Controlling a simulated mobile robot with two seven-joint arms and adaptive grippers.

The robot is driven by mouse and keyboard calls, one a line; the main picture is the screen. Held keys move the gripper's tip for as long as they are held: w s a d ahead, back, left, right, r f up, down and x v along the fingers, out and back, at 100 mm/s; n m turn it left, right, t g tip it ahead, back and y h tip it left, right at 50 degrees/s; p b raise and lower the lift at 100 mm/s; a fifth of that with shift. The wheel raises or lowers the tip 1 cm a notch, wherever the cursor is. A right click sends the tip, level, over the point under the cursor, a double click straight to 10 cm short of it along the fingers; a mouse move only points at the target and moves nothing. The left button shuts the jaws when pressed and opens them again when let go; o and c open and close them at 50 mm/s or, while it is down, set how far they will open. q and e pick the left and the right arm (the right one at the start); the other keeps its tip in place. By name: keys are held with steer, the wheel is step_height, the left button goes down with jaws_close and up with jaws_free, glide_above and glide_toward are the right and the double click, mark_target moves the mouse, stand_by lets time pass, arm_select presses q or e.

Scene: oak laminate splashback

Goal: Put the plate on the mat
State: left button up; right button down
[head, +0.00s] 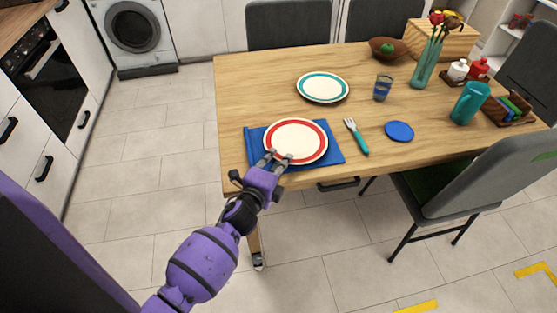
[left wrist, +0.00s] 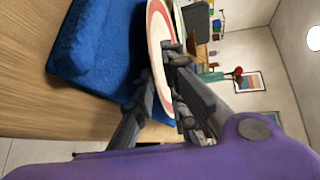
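The plate (head: 295,141) is white with a red rim. In the head view it lies over the middle of the blue mat (head: 333,153) at the table's near left edge and covers much of it. My left gripper (head: 278,157) is at the plate's near rim. In the left wrist view the plate (left wrist: 157,28) passes between the fingers (left wrist: 160,80), which look closed on its rim, one on each face. The mat (left wrist: 95,45) shows beside the plate's underside. I cannot tell whether the plate touches the mat. My right gripper is not in view.
A teal-rimmed plate (head: 323,87) lies behind. A fork (head: 356,137), a blue coaster (head: 399,131), a glass (head: 383,87) and a teal pitcher (head: 468,103) stand or lie to the right on the table (head: 240,90). The table's left side is clear.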

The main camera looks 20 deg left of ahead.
arm_select(q)
steer(key=v, duration=1.2)
steer(key=s+f+n+g, duration=0.2)
steer(key=s+f+n, duration=0.3)
steer(key=s, duration=0.4)
steer(key=s+d+f+n+g, duration=0.1)
steer(key=s+f+n+g, duration=0.2)
steer(key=s+f+n, duration=0.3)
steer(key=s+f+n+g, duration=0.2)
steer(key=s+f+n, duration=0.3)
steer(key=s, duration=0.8)
steer(key=shift+d+f+n+g, duration=0.2)
steer(key=shift+f+n+g, duration=0.1)
steer(key=shift+n, duration=0.9)
steer(key=shift+s, duration=0.1)
